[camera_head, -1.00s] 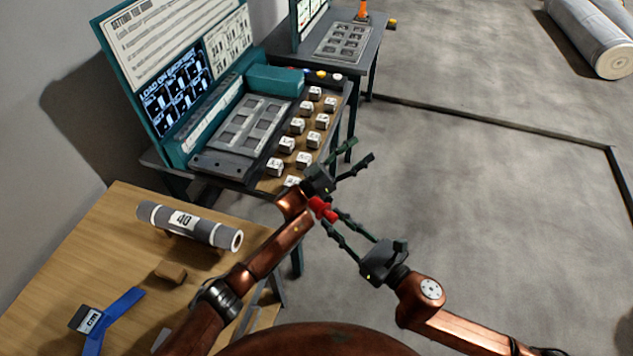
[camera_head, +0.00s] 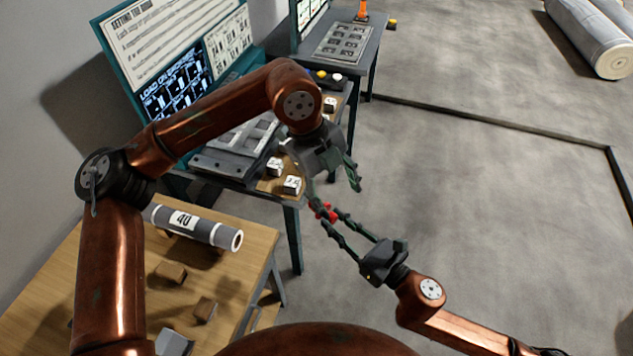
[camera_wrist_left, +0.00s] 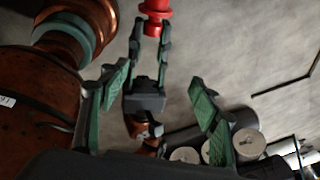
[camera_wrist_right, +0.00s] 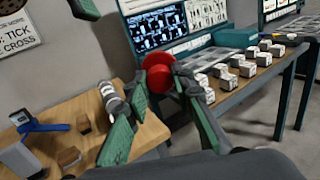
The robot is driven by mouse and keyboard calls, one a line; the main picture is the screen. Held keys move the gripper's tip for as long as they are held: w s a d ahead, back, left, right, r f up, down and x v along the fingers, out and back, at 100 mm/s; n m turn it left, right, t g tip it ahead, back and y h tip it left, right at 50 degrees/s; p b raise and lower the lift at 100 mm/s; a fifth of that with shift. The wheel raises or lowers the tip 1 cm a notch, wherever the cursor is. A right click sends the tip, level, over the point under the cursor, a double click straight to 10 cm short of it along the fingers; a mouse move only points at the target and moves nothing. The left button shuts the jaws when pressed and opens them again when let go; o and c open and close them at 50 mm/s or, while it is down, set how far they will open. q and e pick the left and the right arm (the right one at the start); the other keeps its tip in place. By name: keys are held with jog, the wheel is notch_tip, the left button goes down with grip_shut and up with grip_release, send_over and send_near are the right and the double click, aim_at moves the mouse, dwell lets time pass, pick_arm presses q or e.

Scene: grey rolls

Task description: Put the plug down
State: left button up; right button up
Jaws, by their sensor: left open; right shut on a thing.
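The red plug (camera_head: 326,211) is held in the air between the fingertips of my right gripper (camera_head: 332,220), over the gap by the wooden table. In the right wrist view the plug (camera_wrist_right: 158,73) shows as red discs between the fingers. My left gripper (camera_head: 336,190) is open just above it, fingers pointing down and to the right. In the left wrist view the plug (camera_wrist_left: 155,10) is at the top edge, beyond the spread fingers, and my right gripper shows behind. Whether a left finger touches the plug is unclear.
A grey roll marked 40 (camera_head: 205,228) lies on the wooden table (camera_head: 255,262) with small wooden blocks. Behind, a teal workbench carries a grey panel and white cubes (camera_head: 292,185). Large rolls (camera_head: 600,40) lie at the far right. The grey floor between is clear.

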pick_arm(q)
jog(key=w+a+r+n+t+y, duration=0.1)
jog(key=w+a+t+y, duration=0.1)
jog(key=a, duration=0.2)
jog(key=f, duration=0.3)
jog(key=w+d+f, duration=0.1)
jog(key=f, duration=0.7)
jog(key=shift+w+d+f, duration=0.15)
jog(key=shift+w+f, duration=0.05)
jog(key=shift+w, duration=0.1)
jog(key=shift+c, duration=0.6)
jog(key=c, duration=1.1)
pick_arm(e)
jog(key=o, duration=1)
